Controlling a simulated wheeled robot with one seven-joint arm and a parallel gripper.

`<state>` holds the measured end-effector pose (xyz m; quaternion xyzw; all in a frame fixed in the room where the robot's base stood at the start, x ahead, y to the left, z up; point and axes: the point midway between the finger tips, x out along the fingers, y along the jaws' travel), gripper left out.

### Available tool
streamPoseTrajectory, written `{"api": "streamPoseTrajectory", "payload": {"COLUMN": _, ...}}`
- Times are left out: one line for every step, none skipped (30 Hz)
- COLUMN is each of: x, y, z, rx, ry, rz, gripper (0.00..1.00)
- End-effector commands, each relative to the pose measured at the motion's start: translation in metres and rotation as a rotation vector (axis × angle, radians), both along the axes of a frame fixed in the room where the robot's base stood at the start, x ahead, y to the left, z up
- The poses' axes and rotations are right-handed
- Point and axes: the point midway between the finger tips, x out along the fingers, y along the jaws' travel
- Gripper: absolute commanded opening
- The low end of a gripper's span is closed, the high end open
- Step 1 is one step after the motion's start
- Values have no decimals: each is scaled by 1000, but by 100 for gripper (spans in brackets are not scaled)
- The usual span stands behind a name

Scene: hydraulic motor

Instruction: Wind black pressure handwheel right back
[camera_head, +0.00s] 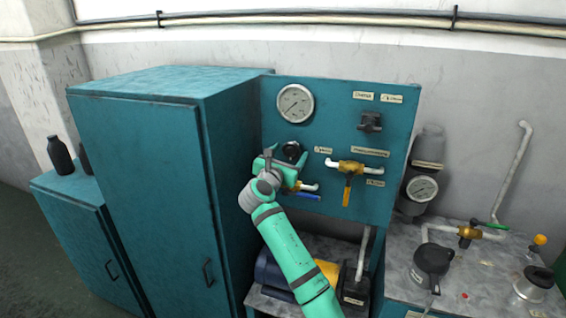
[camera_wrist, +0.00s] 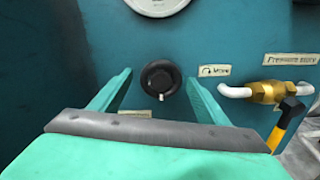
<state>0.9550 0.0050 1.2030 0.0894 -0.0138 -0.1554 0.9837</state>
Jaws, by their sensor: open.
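The black handwheel (camera_wrist: 160,78) is a round knob on the teal panel, with a small pale mark low on its face. It also shows in the head view (camera_head: 291,151), just beyond my gripper. My gripper (camera_wrist: 158,84) is open, with one finger on each side of the handwheel in the wrist view. A gap shows between each finger and the knob, and nothing is held. In the head view my gripper (camera_head: 279,165) is close in front of the panel. I cannot tell exactly how far the fingertips are from the panel.
A gauge (camera_head: 295,103) sits above the handwheel. A brass valve with a yellow lever (camera_head: 347,190) is to the right, and a blue lever (camera_head: 306,196) is just below. A tall teal cabinet (camera_head: 140,180) stands at the left. A black knob (camera_head: 370,122) is at upper right.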

Motion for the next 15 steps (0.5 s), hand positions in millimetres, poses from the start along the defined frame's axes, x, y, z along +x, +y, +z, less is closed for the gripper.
{"api": "streamPoseTrajectory", "payload": {"x": -8, "y": 2, "z": 0, "rx": 1, "ry": -2, "rz": 2, "gripper": 69}}
{"api": "streamPoseTrajectory", "payload": {"x": -12, "y": 3, "z": 0, "rx": 1, "ry": 0, "rz": 1, "gripper": 69}}
{"api": "streamPoseTrajectory", "payload": {"x": -19, "y": 6, "z": -1, "rx": 1, "ry": -1, "rz": 2, "gripper": 69}}
{"api": "streamPoseTrajectory", "payload": {"x": -25, "y": 8, "z": 0, "rx": 1, "ry": -1, "rz": 2, "gripper": 69}}
{"api": "streamPoseTrajectory", "payload": {"x": -30, "y": 9, "z": 0, "rx": 2, "ry": -1, "rz": 1, "gripper": 69}}
{"api": "streamPoseTrajectory", "payload": {"x": -37, "y": 12, "z": 0, "rx": 2, "ry": -1, "rz": 2, "gripper": 69}}
{"api": "streamPoseTrajectory", "payload": {"x": -42, "y": 14, "z": -1, "rx": 1, "ry": -1, "rz": 2, "gripper": 69}}
{"api": "streamPoseTrajectory", "payload": {"x": -47, "y": 16, "z": -1, "rx": 0, "ry": 0, "rz": 2, "gripper": 69}}
{"api": "streamPoseTrajectory", "payload": {"x": -54, "y": 18, "z": 0, "rx": 0, "ry": -1, "rz": 3, "gripper": 69}}
{"api": "streamPoseTrajectory", "payload": {"x": -58, "y": 19, "z": -1, "rx": 0, "ry": 0, "rz": 1, "gripper": 69}}
{"api": "streamPoseTrajectory", "payload": {"x": -63, "y": 20, "z": -1, "rx": 1, "ry": -1, "rz": 2, "gripper": 69}}
{"api": "streamPoseTrajectory", "payload": {"x": -68, "y": 22, "z": -1, "rx": 1, "ry": 0, "rz": 1, "gripper": 69}}
{"api": "streamPoseTrajectory", "payload": {"x": -72, "y": 23, "z": -1, "rx": 0, "ry": 0, "rz": 1, "gripper": 69}}
{"api": "streamPoseTrajectory", "payload": {"x": -75, "y": 24, "z": -1, "rx": 0, "ry": 0, "rz": 1, "gripper": 69}}
{"api": "streamPoseTrajectory", "payload": {"x": -78, "y": 25, "z": 0, "rx": 0, "ry": 0, "rz": 1, "gripper": 69}}
